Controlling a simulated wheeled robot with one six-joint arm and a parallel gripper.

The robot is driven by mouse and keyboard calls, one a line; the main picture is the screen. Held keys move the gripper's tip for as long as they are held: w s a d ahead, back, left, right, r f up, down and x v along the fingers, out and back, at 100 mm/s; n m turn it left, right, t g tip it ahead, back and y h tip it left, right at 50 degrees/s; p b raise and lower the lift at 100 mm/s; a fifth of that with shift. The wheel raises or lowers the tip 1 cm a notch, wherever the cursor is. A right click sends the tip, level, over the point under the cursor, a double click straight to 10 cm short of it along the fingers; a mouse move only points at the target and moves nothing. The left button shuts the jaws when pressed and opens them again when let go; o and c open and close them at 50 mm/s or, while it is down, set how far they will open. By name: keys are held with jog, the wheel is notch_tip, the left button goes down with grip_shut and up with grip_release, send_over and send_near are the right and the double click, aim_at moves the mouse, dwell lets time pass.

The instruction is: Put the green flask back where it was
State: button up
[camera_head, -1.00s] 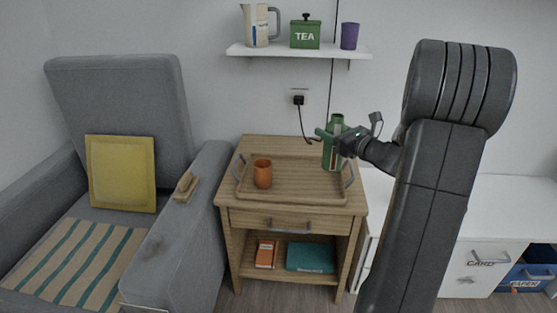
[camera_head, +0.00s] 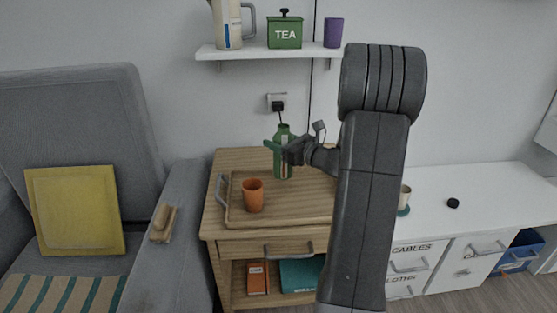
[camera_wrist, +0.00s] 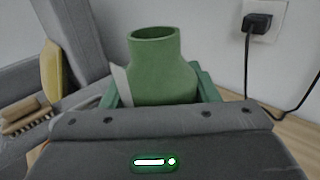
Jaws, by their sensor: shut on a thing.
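The green flask (camera_head: 283,163) is upright in the head view, with a light stripe down its side. My gripper (camera_head: 282,148) is shut around its upper body. In the wrist view the flask's open neck and shoulder (camera_wrist: 158,70) rise between my green fingers (camera_wrist: 160,91). The flask appears over the back part of the wooden tray (camera_head: 232,214) on the nightstand. I cannot tell whether its base touches the tray.
An orange cup (camera_head: 253,196) stands on the tray, left of the flask. A wall shelf (camera_head: 265,51) above holds a pitcher (camera_head: 228,24), a tea tin (camera_head: 285,32) and a purple cup (camera_head: 333,32). A white desk (camera_head: 445,195) at right carries a mug (camera_head: 404,197) and a black puck (camera_head: 453,203).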

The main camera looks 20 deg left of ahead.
jog(key=shift+f+b, duration=0.7)
jog(key=shift+f, duration=1.2)
jog(key=shift+f, duration=0.1)
jog(key=o, duration=1.3)
jog(key=shift+f, duration=0.1)
jog(key=shift+d+r, duration=0.25)
jog(key=p+v, duration=0.2)
jog(key=v, duration=0.9)
jog(key=shift+s+d, duration=0.2)
jog(key=shift+d, duration=0.05)
